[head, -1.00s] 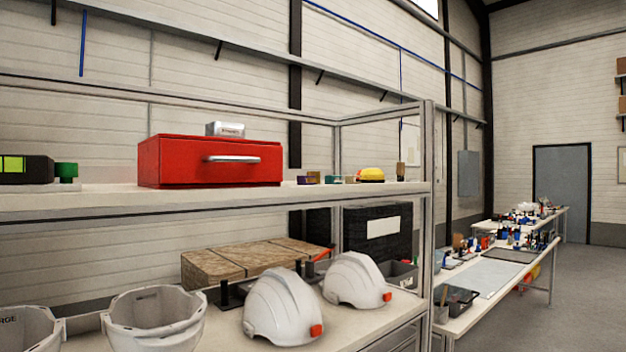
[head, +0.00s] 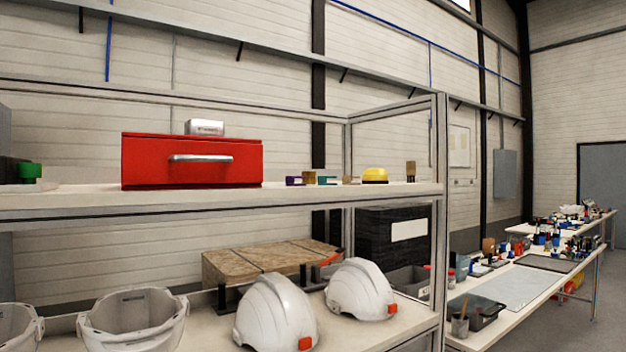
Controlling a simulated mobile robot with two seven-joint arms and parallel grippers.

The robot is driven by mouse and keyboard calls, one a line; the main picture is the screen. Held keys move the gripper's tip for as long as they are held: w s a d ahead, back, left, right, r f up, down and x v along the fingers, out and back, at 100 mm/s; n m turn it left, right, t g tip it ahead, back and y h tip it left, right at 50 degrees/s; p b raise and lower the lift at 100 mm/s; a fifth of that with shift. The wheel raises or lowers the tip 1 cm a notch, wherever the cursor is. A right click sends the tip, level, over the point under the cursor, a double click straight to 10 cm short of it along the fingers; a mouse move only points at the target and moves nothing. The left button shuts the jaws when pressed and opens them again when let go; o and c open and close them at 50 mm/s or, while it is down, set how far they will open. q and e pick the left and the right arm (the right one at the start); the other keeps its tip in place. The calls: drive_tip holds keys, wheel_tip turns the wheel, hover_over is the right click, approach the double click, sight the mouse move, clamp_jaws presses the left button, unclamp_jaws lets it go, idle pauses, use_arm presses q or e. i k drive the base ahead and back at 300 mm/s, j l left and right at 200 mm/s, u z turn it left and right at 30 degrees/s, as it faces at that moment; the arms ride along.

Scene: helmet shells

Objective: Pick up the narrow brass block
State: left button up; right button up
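Several small blocks stand on the upper shelf, right of the red drawer box. A brass-coloured block (head: 309,177) stands between a purple block (head: 294,181) and a teal block (head: 327,180). A low brass-coloured piece (head: 350,180) lies right of the teal one. A narrow, upright brownish piece (head: 411,171) stands near the shelf's right end, beyond a yellow dome (head: 375,175). They are small in the head view, and I cannot tell for certain which is the narrow brass block. Neither of my grippers is in view.
The upper shelf (head: 250,203) holds the red drawer box (head: 190,150) and a green piece (head: 29,171). White helmets (head: 275,312) and open shells (head: 133,322) fill the lower shelf. A post (head: 439,220) bounds the rack's right end. A cluttered workbench (head: 500,288) stands beyond.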

sight(310, 179)
drive_tip(key=i+l+u, duration=0.2)
drive_tip(key=l, duration=0.55)
drive_tip(key=i+l+u, duration=0.2)
drive_tip(key=l, duration=0.55)
drive_tip(key=l+u, duration=0.25)
drive_tip(key=l, duration=0.45)
drive_tip(key=k, duration=0.05)
